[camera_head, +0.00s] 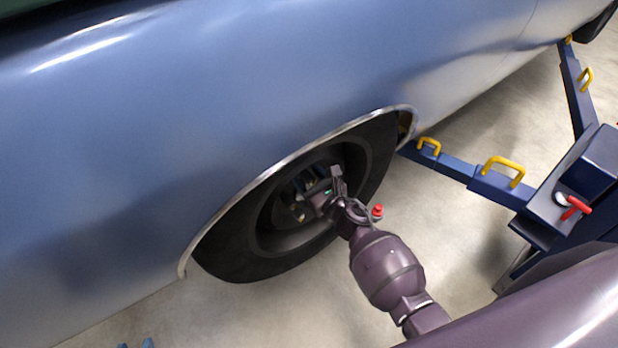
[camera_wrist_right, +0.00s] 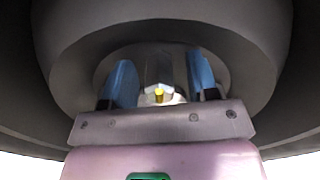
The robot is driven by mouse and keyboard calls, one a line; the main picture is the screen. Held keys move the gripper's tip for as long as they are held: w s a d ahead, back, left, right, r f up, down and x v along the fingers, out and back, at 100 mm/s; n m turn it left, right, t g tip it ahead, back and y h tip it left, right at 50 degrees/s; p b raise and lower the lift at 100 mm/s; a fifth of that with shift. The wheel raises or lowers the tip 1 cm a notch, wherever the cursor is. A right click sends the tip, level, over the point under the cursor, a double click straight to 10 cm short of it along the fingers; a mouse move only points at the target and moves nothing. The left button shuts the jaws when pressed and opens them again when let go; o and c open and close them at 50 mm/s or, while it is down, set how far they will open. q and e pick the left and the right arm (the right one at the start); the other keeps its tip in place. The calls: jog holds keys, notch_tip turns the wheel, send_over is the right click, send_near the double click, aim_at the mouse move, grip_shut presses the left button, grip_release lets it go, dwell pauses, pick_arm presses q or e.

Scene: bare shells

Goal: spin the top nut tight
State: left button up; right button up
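The wheel (camera_head: 265,240) sits under the blue car's arch, with a dark recessed hub. Small pale nuts (camera_head: 299,206) show in the hub, partly hidden by my gripper. My right gripper (camera_head: 315,188) reaches into the wheel's recess from the lower right. In the right wrist view, its two blue fingers (camera_wrist_right: 161,80) stand apart, pointing into the hub. A pale nut with a yellow stud end (camera_wrist_right: 159,96) shows between them, with a gap on each side. I cannot tell whether this is the top nut.
The blue car body (camera_head: 200,110) and its chrome arch trim (camera_head: 290,160) lie close around the wheel. A blue lift arm (camera_head: 455,167) with yellow handles stands to the right. The concrete floor (camera_head: 250,315) is mostly clear below.

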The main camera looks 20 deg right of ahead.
jog(key=c, duration=0.9)
